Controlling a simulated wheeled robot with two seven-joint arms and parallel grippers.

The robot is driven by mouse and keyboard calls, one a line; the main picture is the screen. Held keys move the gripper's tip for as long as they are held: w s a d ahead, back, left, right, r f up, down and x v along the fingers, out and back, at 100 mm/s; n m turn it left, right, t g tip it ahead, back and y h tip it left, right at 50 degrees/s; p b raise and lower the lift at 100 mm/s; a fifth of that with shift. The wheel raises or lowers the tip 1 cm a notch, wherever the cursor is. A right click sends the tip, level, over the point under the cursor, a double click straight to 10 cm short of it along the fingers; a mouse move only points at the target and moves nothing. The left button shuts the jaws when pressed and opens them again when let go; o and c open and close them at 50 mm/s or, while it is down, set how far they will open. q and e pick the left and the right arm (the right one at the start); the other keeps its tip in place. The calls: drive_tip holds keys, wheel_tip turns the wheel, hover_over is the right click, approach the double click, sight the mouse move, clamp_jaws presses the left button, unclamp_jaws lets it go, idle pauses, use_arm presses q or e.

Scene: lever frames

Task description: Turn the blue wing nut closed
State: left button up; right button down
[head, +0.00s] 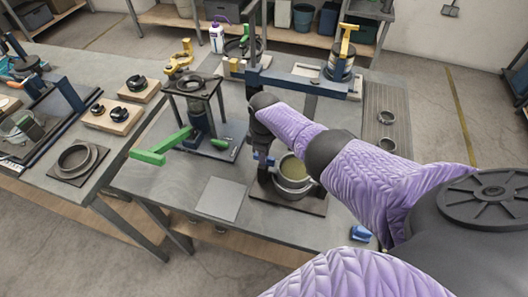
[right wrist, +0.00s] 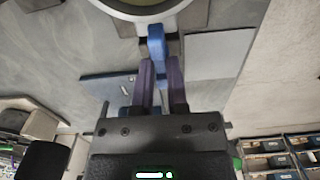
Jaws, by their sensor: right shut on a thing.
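The blue wing nut (right wrist: 156,48) shows in the right wrist view as a blue bar at the rim of a round metal vessel. In the head view a bit of blue (head: 262,158) shows beside the vessel (head: 292,182), which stands on a dark base plate. My right gripper (right wrist: 160,68) is shut on the wing nut, with a dark purple finger on each side. In the head view my right arm reaches in from the right, and its dark wrist partly hides the gripper. My left gripper is not in view.
A press with a long green lever (head: 160,148) stands left of the vessel. A blue-grey overhead bar (head: 300,82) runs just behind my wrist. A flat grey plate (head: 221,199) lies left of the vessel. A small blue object (head: 360,233) lies near the front edge.

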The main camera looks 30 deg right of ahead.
drive_tip(key=c, duration=0.6)
unclamp_jaws()
drive_tip(key=shift+c, duration=0.2)
wheel_tip(320, 180, up, 10)
drive_tip(key=p, duration=0.4)
drive_tip(key=shift+p, duration=0.35)
